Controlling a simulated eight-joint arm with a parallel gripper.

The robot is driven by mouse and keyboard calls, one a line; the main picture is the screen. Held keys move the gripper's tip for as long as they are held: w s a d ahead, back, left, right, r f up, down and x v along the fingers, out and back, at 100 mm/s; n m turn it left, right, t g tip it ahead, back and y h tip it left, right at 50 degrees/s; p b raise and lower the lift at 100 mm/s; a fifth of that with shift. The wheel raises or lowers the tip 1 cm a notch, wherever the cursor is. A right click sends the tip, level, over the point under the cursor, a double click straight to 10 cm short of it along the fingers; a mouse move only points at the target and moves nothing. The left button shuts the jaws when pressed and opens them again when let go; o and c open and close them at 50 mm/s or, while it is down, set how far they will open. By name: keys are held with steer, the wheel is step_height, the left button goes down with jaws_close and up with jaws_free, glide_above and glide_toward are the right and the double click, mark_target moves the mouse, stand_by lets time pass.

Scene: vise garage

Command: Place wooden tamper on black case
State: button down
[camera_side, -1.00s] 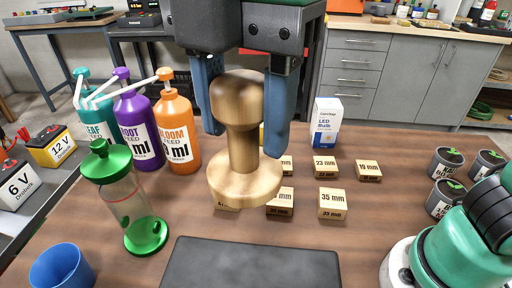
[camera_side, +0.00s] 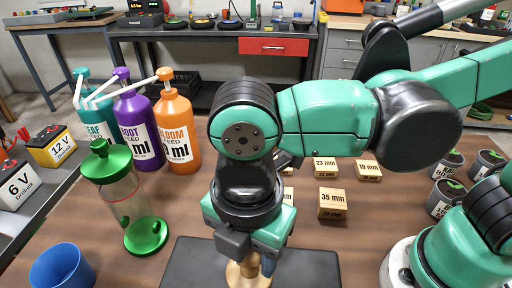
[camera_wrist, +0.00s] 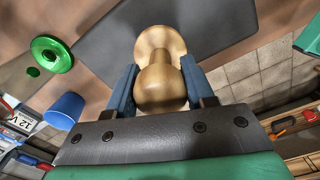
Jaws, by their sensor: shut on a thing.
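The wooden tamper (camera_wrist: 162,85) is upright between the blue fingers of my gripper (camera_wrist: 160,92), which is shut on it in the wrist view. In the side view my arm hides most of the tamper; its lower part (camera_side: 246,276) shows below my gripper (camera_side: 246,262). The black case (camera_side: 190,262) lies flat on the brown table at the front middle, partly hidden by my gripper and the tamper. The case also shows in the wrist view (camera_wrist: 110,48), behind the tamper's base. I cannot tell whether the base touches the case.
A green-lidded clear canister (camera_side: 130,205) and a blue cup (camera_side: 62,268) stand left of the case. Teal, purple and orange pump bottles (camera_side: 176,128) stand behind. Wooden size blocks (camera_side: 332,204) lie beyond the case, and small grey pots (camera_side: 446,163) stand at the right.

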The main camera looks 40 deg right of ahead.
mark_target(250, 264)
steer(key=shift+f, duration=1.55)
steer(key=shift+f, duration=0.15)
steer(key=shift+c, duration=1.6)
jaws_free()
step_height(250, 264, up, 12)
steer(key=shift+w+d+m, duration=0.3)
steer(key=w+d+f+m+t, duration=0.3)
steer(key=w+d+m, duration=0.1)
steer(key=d+m, duration=0.6)
steer(key=w+d+f+m+t, duration=0.4)
steer(key=d+m, duration=0.6)
steer(key=m, duration=0.1)
steer(key=shift+d+f+m, duration=0.15)
steer(key=shift+d+m, duration=0.2)
steer(key=shift+m, duration=0.05)
